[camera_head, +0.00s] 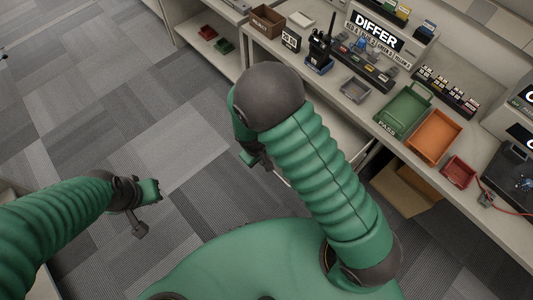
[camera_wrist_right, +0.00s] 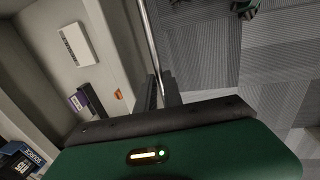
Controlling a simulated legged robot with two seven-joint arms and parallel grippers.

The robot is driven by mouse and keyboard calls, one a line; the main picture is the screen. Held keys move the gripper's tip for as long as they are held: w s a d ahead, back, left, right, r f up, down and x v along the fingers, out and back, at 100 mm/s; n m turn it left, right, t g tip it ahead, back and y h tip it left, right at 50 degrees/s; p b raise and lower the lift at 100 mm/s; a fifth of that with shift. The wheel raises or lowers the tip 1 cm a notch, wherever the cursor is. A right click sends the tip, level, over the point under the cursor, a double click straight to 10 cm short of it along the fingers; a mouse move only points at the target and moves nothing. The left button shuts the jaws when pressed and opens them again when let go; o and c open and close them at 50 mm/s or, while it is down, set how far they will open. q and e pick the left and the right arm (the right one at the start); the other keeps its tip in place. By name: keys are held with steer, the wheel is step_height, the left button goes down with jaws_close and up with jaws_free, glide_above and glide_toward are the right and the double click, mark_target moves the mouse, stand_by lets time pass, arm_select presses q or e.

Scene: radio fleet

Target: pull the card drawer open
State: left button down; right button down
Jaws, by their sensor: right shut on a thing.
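The card drawer (camera_head: 343,138) shows as a pale surface below the counter, partly behind my right arm. It stands out from the counter at least partly. In the right wrist view its pale interior (camera_wrist_right: 118,62) is at the left, with a thin metallic edge beside the floor. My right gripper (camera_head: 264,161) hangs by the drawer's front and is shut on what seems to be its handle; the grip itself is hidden. My left gripper (camera_head: 150,191) is over the floor at the left, away from the drawer; its jaw opening is unclear.
On the counter stand a black radio (camera_head: 320,50), a green tray (camera_head: 404,110), an orange tray (camera_head: 435,136) and a red tray (camera_head: 459,172). An open cardboard box (camera_head: 402,190) is below the counter. The carpet at the left is clear.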

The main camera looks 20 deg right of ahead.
steer(key=shift+s+d+f, duration=0.1)
steer(key=shift+d+f, duration=0.1)
steer(key=shift+d, duration=0.3)
steer(key=c, duration=1.9)
jaws_free()
steer(key=shift+o, duration=0.7)
arm_select(q)
steer(key=shift+w+d, duration=0.15)
steer(key=shift+d, duration=0.2)
arm_select(e)
steer(key=shift+a, duration=0.25)
steer(key=shift+r, duration=0.1)
